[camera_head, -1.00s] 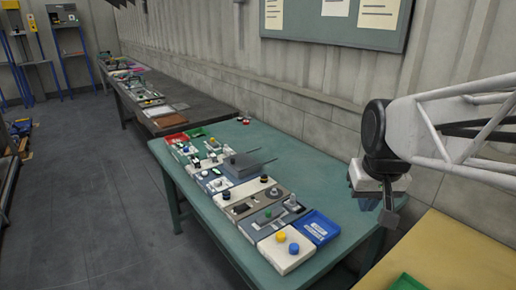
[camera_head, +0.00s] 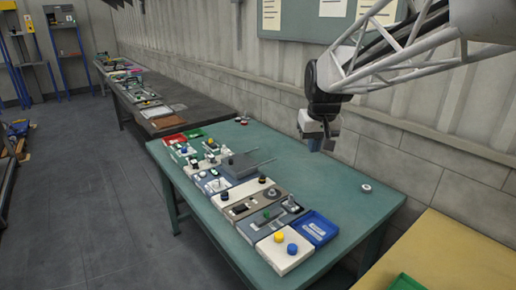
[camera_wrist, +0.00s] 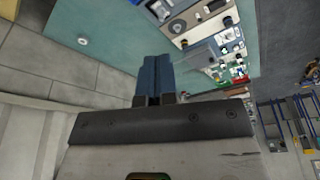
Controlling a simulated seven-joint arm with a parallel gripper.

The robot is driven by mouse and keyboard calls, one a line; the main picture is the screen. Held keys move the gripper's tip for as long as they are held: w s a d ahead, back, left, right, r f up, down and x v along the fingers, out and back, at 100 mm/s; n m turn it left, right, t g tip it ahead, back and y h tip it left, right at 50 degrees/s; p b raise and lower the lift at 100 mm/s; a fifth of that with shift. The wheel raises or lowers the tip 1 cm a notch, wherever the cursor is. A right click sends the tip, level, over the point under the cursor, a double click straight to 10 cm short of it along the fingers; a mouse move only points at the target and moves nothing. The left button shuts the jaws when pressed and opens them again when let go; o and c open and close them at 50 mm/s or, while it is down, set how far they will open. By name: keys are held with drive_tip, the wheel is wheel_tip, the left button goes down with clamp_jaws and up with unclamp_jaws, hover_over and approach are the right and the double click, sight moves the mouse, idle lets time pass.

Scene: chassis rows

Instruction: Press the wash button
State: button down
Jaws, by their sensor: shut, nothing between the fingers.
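The chassis row on the green table carries several buttons and knobs, and no wash label is readable, so I cannot tell which is the wash button. A white panel (camera_head: 275,262) at the near end has a yellow button (camera_head: 279,237) and a blue button (camera_head: 292,249). A green button (camera_head: 266,214) is on the grey panel behind it. My gripper (camera_head: 322,146) is shut and empty, above the table's wall side, apart from the row. In the wrist view its closed fingers (camera_wrist: 154,62) point toward the table, with panels beyond them.
A blue tray (camera_head: 319,228) sits right of the near panels. A small white round item (camera_head: 366,188) lies alone on the green table (camera_head: 335,195). Red (camera_head: 173,139) and green (camera_head: 194,133) trays stand at the far end. The table's wall side is largely clear.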

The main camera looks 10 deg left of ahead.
drive_tip(key=w+a+f+n, duration=0.2)
drive_tip(key=w+a+f, duration=0.1)
drive_tip(key=w+a, duration=0.8)
drive_tip(key=w+a+f+n, duration=0.1)
drive_tip(key=w+a+f, duration=0.2)
drive_tip(key=w+a, duration=0.8)
drive_tip(key=w+a+f+n, duration=0.1)
drive_tip(key=w+a+f, duration=0.5)
drive_tip(key=a, duration=0.5)
drive_tip(key=w+a+f+n+y, duration=0.1)
drive_tip(key=w+a+f, duration=0.5)
drive_tip(key=a, duration=0.5)
wheel_tip(320, 180, down, 2)
drive_tip(key=shift+f+n+y, duration=0.2)
drive_tip(key=shift+n+y, duration=0.1)
drive_tip(key=shift+f, duration=0.15)
hover_over(202, 173)
drive_tip(key=f, duration=1.1)
drive_tip(key=shift+s+d+f, duration=0.2)
drive_tip(key=shift+s+d, duration=0.05)
drive_tip(key=shift+d, duration=0.1)
drive_tip(key=shift+f, duration=0.95)
drive_tip(key=shift+f, duration=0.1)
